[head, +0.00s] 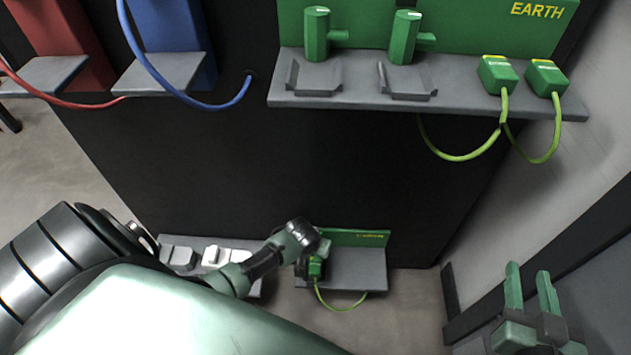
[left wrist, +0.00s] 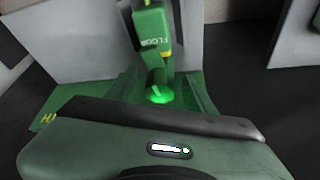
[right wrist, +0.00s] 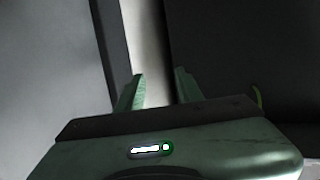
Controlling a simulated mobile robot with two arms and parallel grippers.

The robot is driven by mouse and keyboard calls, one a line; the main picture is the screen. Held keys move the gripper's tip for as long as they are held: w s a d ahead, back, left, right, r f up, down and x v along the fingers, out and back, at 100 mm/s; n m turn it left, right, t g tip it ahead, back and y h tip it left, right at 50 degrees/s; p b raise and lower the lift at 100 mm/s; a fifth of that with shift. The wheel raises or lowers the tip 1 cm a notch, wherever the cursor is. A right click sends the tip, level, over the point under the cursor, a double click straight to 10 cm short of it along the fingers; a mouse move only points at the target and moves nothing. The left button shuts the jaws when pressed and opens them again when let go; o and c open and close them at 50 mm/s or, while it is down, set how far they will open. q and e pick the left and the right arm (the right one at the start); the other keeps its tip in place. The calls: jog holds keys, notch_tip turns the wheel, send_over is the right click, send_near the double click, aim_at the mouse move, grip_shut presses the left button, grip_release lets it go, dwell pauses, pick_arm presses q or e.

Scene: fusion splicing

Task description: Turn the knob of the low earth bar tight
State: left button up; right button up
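The low earth bar (head: 376,262) is a grey shelf with a green back panel, low at the bottom middle of the head view. A green plug (head: 315,268) with a green cable sits on it; a green block marked FLOOR (left wrist: 151,28) shows in the left wrist view. My left gripper (head: 312,246) is down at the bar, partly hidden by my arm. In the left wrist view its fingers stand on either side of a bright green round spot (left wrist: 160,95). I cannot tell whether they touch it. The knob is not clearly visible. My right gripper (head: 531,288) is open and empty.
Above is a larger grey shelf (head: 460,92) with a green EARTH panel, two green posts (head: 317,35) (head: 405,38) and two green plugs with hanging cables. Red and blue stations stand upper left. White blocks (head: 215,256) sit on a low shelf left of the bar.

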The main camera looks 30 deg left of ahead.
pick_arm(q)
jog(key=shift+r, duration=0.15)
jog(key=p+v, duration=0.2)
jog(key=v, duration=0.1)
jog(key=shift+s+r, duration=0.1)
jog(key=shift+r, duration=0.3)
jog(key=shift+p+v, duration=1.15)
jog(key=shift+v, duration=0.75)
pick_arm(e)
jog(key=s+d+f+g+h, duration=0.1)
jog(key=s+d+f+g, duration=0.2)
jog(key=s+f+g, duration=0.2)
jog(key=s+d+f+g+h, duration=0.2)
jog(key=s+f+g, duration=0.4)
jog(key=s, duration=0.4)
jog(key=shift+s+d+f+m, duration=0.3)
jog(key=shift+s+d+f, duration=0.15)
jog(key=shift+f, duration=0.3)
pick_arm(q)
jog(key=shift+s, duration=0.1)
